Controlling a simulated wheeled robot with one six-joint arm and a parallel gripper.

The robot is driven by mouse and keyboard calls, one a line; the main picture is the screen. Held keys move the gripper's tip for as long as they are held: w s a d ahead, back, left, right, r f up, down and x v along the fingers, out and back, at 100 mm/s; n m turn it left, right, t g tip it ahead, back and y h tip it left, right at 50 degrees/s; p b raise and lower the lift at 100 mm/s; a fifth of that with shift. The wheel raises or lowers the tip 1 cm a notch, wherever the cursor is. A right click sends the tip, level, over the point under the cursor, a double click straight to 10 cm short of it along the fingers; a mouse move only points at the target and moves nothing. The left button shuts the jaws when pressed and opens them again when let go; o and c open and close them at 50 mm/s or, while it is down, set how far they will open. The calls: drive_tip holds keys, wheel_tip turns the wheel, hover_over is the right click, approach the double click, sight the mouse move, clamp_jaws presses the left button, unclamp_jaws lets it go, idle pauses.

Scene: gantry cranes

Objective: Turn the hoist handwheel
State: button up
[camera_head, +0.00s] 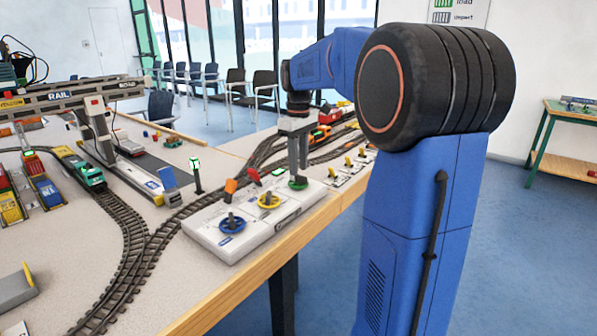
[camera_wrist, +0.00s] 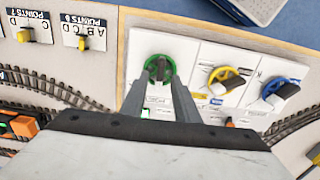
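A white control panel (camera_head: 256,243) on the table carries three handwheels. The blue handwheel (camera_head: 232,223) is nearest, the yellow handwheel (camera_head: 269,201) is in the middle, and the green handwheel (camera_head: 298,183) is farthest. In the wrist view the green handwheel (camera_wrist: 159,67) is between my fingertips, with the yellow (camera_wrist: 226,83) and blue (camera_wrist: 281,93) handwheels to its right. The panel labels are too small to read. My gripper (camera_wrist: 159,78) points down over the green handwheel's dark hub, its fingers apart on either side. Whether they press on the hub is unclear.
Orange (camera_head: 231,186) and red (camera_head: 254,175) levers stand behind the wheels. A row of points levers (camera_head: 348,163) lies to the right. Curved tracks (camera_head: 140,240), a green locomotive (camera_head: 90,177) and a RAIL gantry crane (camera_head: 60,96) stand to the left. The table's wooden edge runs in front.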

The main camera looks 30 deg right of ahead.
sight(298, 180)
drive_tip(key=shift+f, duration=1.35)
clamp_jaws()
drive_tip(key=shift+m, duration=0.3)
drive_tip(key=m, duration=0.8)
drive_tip(key=shift+m, duration=0.6)
